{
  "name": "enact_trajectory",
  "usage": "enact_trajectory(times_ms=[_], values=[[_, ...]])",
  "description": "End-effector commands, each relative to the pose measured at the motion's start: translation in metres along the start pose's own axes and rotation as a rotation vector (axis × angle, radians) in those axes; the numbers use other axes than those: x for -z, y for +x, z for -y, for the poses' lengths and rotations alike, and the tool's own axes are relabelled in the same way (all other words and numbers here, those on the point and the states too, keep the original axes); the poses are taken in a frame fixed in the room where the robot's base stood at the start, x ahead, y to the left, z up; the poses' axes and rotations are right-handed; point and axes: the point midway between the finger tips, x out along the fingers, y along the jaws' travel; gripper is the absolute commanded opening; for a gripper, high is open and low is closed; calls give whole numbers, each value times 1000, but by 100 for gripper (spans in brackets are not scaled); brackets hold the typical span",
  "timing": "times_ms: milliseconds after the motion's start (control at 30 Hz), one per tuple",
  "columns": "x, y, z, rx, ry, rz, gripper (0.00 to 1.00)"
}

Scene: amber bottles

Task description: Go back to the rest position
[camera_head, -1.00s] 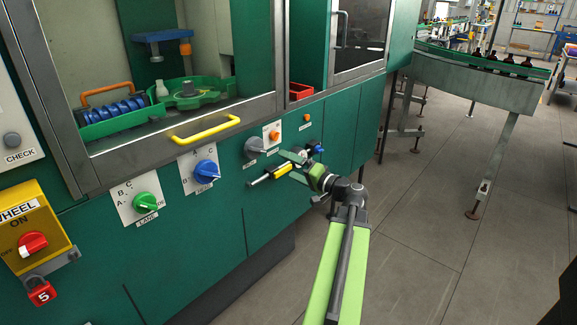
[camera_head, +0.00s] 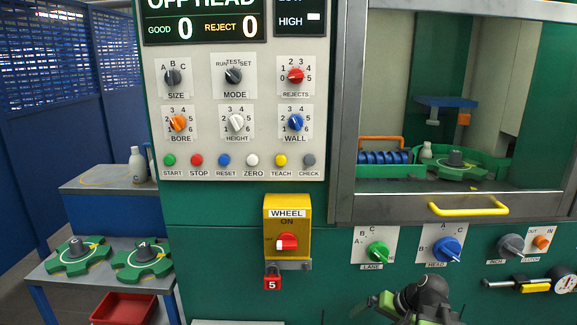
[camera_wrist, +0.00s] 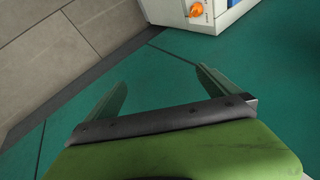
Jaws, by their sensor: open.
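My gripper (camera_head: 374,304) shows at the bottom of the head view, right of centre, in front of the green machine front and below the green LANE knob (camera_head: 377,251). Part of my arm is cut off by the lower edge. In the wrist view my gripper (camera_wrist: 160,88) has its two green fingers spread apart with nothing between them. Beyond them is a plain green surface.
The machine has a yellow handle (camera_head: 468,209), a yellow WHEEL switch box (camera_head: 287,215) with a red padlock (camera_head: 272,281), and a control panel (camera_head: 205,90). At left stand a blue table with green star wheels (camera_head: 77,257) and a red bin (camera_head: 124,308).

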Motion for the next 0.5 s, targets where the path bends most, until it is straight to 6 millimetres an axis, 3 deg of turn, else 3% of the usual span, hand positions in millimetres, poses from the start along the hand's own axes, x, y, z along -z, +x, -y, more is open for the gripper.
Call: enact_trajectory(times_ms=[33,100,300,433,500], values=[[-17,18,19,-58,-49,65,100],[-37,36,33,-147,-104,138,100],[-79,63,65,-370,-241,267,100],[-100,71,82,-505,-321,311,100],[-89,39,95,-501,-309,307,100]])
